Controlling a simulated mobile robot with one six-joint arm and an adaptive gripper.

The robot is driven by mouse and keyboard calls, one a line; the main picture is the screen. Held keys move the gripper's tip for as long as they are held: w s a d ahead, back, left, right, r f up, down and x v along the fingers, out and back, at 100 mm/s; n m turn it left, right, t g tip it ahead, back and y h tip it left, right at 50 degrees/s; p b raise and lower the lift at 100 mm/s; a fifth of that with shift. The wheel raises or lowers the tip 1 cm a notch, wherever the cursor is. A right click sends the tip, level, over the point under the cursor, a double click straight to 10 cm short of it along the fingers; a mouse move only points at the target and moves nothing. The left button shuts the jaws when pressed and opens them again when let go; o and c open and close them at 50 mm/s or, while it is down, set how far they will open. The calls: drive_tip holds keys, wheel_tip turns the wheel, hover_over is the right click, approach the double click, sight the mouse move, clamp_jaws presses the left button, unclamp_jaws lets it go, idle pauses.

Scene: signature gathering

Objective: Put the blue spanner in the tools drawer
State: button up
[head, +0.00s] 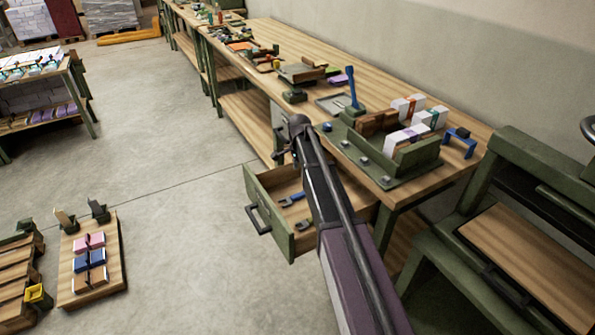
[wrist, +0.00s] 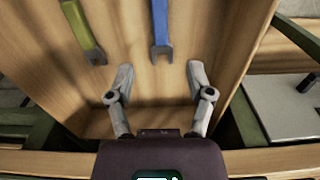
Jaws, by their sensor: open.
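The blue spanner (head: 292,199) lies in the open drawer (head: 267,218) under the workbench. In the wrist view the blue spanner (wrist: 161,28) lies flat on the wooden drawer floor, its open jaw end towards me and its far end cut off by the frame. My gripper (wrist: 158,78) is open and empty, its two fingers apart. The spanner's jaw end shows just beyond the gap between the fingertips, with nothing gripped. In the head view my arm covers part of the drawer, and the fingers are hard to make out.
A yellow-green spanner (wrist: 84,32) lies left of the blue one. The workbench top (head: 266,35) above holds a green fixture (head: 376,160), white boxes (head: 431,117) and small tools. A wooden board (head: 92,262) with blocks stands at lower left. The floor (head: 190,215) between is clear.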

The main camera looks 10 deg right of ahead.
drive_tip(key=shift+r, duration=0.25)
idle(0.6)
drive_tip(key=s+n, duration=1.4)
drive_tip(key=s, duration=1.5)
drive_tip(key=shift+a, duration=0.35)
